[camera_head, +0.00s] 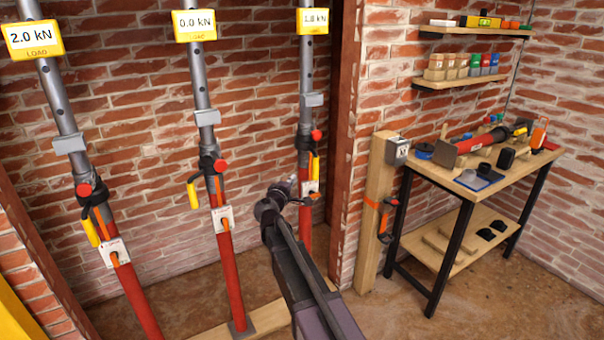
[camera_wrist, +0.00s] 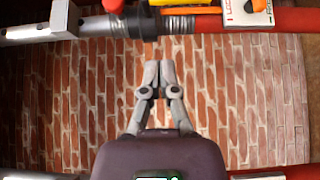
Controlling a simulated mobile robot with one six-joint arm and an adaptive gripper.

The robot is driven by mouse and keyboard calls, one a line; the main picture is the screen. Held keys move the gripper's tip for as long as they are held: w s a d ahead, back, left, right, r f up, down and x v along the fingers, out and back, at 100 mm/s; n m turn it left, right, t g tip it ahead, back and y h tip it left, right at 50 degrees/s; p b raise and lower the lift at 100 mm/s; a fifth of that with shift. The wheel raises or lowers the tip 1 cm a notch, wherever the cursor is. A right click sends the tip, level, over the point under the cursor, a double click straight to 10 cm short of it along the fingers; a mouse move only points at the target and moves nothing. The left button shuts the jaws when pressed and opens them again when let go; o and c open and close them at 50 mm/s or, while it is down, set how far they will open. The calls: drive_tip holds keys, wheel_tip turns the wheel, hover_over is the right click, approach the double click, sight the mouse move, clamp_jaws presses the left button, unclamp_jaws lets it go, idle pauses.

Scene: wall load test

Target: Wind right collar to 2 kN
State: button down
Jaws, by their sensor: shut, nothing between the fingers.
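Three red-and-grey props stand before the brick wall in the head view. The right prop (camera_head: 305,228) has a dark collar (camera_head: 305,143) with a red knob (camera_head: 316,135) and a yellow handle (camera_head: 316,167). Its load display (camera_head: 313,17) starts with 1; the decimal is hard to read. My gripper (camera_head: 292,183) is just left of this prop, below the collar, with its fingers shut and empty. In the wrist view the shut fingertips (camera_wrist: 158,72) point at bare wall, apart from a sideways-looking prop along the top with a collar (camera_wrist: 140,24) and lock plate (camera_wrist: 248,12).
The left prop's display (camera_head: 34,38) reads 2.0 kN; the middle display (camera_head: 194,23) reads 0.0 kN. The middle prop (camera_head: 229,275) stands left of my arm. A wooden post (camera_head: 375,225) and a tool-laden workbench (camera_head: 463,186) are at right, with shelves (camera_head: 470,76) above.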

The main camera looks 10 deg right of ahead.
drive_tip(key=shift+s+a+f+n+t+y, duration=0.1)
drive_tip(key=shift+a+f+n+t+y, duration=0.15)
drive_tip(key=shift+n+t+y, duration=0.35)
drive_tip(key=s+d+x, duration=0.1)
drive_tip(key=d+x, duration=0.1)
drive_tip(key=x, duration=1.1)
drive_tip(key=shift+s+d+f, duration=0.2)
drive_tip(key=shift+f, duration=0.05)
